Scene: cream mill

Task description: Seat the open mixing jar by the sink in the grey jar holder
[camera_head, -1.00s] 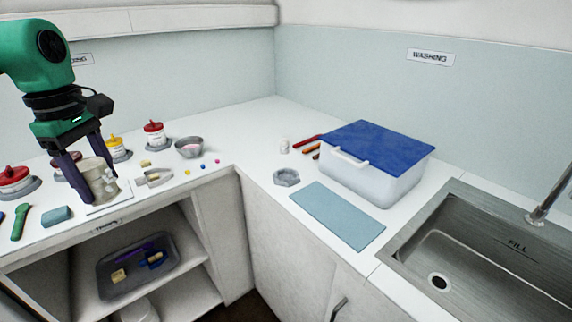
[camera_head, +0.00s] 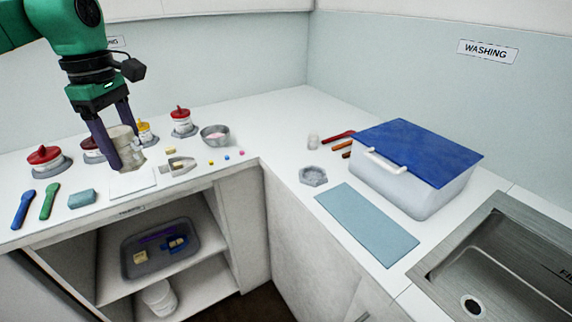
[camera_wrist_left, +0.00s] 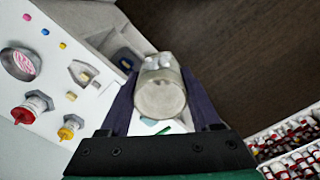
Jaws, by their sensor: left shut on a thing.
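My left gripper (camera_head: 123,157) is shut on a beige-grey mixing jar (camera_head: 124,140), with one dark finger on each side of it. The jar is upright, just above and behind the white square mat (camera_head: 133,184) on the left counter. In the left wrist view the jar (camera_wrist_left: 160,95) sits between the fingers of the left gripper (camera_wrist_left: 158,85); its round shape fills the gap. The grey jar holder (camera_head: 313,176), a low ring with an angular outline, stands empty on the right counter, left of the blue-green mat. My right gripper is not in view.
A blue-lidded bin (camera_head: 417,165) stands behind the blue-green mat (camera_head: 367,222), with the sink (camera_head: 510,265) to the right. Red-lidded jars (camera_head: 182,122), a metal bowl (camera_head: 215,136) and a grey scoop-like piece (camera_head: 180,165) surround the gripper. The counter corner is mostly clear.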

